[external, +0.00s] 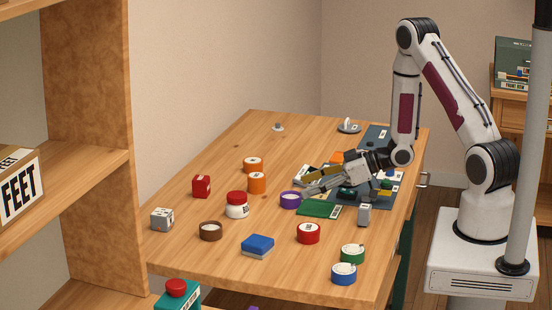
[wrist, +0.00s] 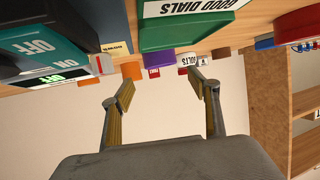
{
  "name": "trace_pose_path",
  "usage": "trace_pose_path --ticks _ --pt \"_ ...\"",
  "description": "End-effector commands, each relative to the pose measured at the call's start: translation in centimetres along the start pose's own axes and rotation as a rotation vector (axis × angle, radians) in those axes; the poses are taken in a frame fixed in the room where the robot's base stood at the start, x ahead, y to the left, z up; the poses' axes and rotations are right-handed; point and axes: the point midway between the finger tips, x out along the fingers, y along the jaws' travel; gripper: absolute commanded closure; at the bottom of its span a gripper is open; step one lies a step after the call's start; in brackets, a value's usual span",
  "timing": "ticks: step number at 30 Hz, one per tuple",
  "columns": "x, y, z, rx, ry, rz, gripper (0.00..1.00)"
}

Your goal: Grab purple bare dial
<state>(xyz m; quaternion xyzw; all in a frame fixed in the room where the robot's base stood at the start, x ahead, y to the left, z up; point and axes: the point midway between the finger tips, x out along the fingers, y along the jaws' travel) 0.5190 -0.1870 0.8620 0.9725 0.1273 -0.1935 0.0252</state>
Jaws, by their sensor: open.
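The purple dial (external: 287,201) is a short round ring with a pale top, on the wooden table just left of my gripper's tip in the external view. In the wrist view the purple dial (wrist: 160,63) shows partly behind the green tray, between and beyond my fingertips. My gripper (external: 308,189) points left, low over the table; in the wrist view my gripper (wrist: 161,84) has its two fingers spread with nothing between them. I cannot tell how far the fingertips are from the dial.
The green "GOOD DIALS" tray (external: 310,209) lies close in front of the purple dial. Orange dials (external: 257,183), a red-capped jar (external: 237,205), a red dial (external: 308,233) and a blue box (external: 257,246) stand around. The table's left rear (external: 225,150) is clear.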

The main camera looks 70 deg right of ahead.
Motion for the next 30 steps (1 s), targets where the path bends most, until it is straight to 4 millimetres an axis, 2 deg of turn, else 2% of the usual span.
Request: trace_pose_path --ticks 7,19,30 --pt "0.8 -0.1 0.2 0.000 0.000 -0.001 0.40" --pt "4.7 -0.4 0.7 -0.001 -0.001 -0.002 0.40" --pt "5.2 -0.3 0.7 0.000 -0.001 0.000 0.40"
